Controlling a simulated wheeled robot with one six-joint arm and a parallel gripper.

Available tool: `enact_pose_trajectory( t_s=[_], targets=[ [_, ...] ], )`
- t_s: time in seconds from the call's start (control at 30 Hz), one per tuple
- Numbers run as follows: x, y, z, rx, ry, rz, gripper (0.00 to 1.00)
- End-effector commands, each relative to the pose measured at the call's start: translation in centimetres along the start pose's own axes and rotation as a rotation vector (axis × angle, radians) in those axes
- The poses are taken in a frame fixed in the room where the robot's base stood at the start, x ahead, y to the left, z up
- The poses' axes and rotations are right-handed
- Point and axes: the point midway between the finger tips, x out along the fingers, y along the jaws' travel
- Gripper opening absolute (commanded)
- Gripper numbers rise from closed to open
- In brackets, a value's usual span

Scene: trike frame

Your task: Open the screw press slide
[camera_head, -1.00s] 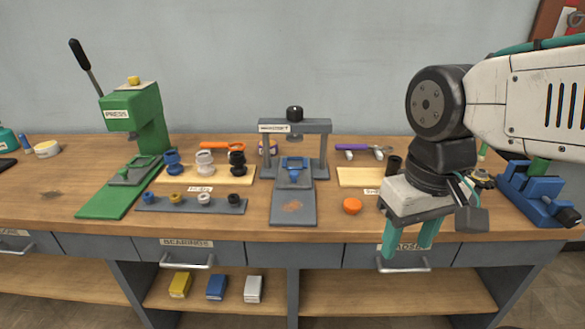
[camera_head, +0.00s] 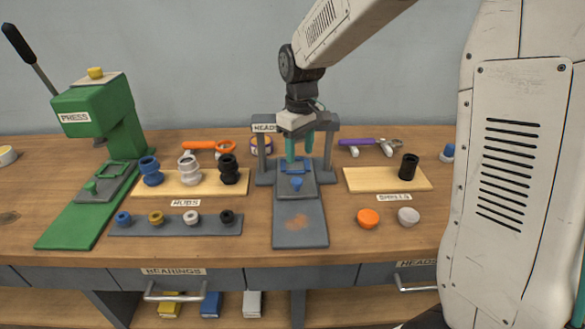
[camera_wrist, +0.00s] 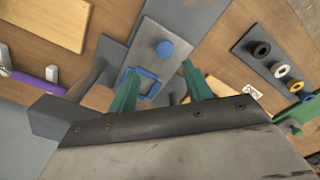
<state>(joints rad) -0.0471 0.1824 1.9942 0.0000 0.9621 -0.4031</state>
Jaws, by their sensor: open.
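The grey screw press (camera_head: 263,170) stands mid-bench, a bridge frame labelled "HEADSET" in the earlier head view. Its grey slide plate (camera_head: 309,187) lies at the foot of the bridge and bears a blue cradle (camera_head: 287,167) and a blue knob (camera_head: 296,184). My gripper (camera_head: 299,158) is open, its green fingers pointing down close to the bridge, behind the knob in the picture. In the wrist view the fingertips (camera_wrist: 160,74) are spread apart, with the knob (camera_wrist: 165,48) beyond them and touching neither. The press screw is hidden behind my wrist.
A green press (camera_head: 98,115) stands at the left. Hubs on a wooden board (camera_head: 205,191) and a bearing tray (camera_head: 178,228) lie left of the screw press. A board with a black tube (camera_head: 409,167) and two caps lie right. The press base (camera_head: 299,235) in front is clear.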

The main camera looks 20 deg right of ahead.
Motion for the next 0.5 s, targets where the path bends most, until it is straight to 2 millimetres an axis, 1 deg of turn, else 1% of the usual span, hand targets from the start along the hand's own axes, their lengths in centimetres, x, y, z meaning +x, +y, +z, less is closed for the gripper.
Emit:
enact_pose_trajectory(
  t_s=[0.13,0.2,0.4,0.5],
  targets=[
    [1.6,-0.8,-0.3,-0.023,-0.004,-0.002,0.5],
    [2.7,-1.0,-0.3,-0.025,-0.005,-0.002,0.5],
    [5.9,-1.1,-0.3,-0.025,-0.005,-0.002,0.5],
    [7.0,-1.1,-0.3,-0.025,-0.004,-0.002,0.5]
  ],
)
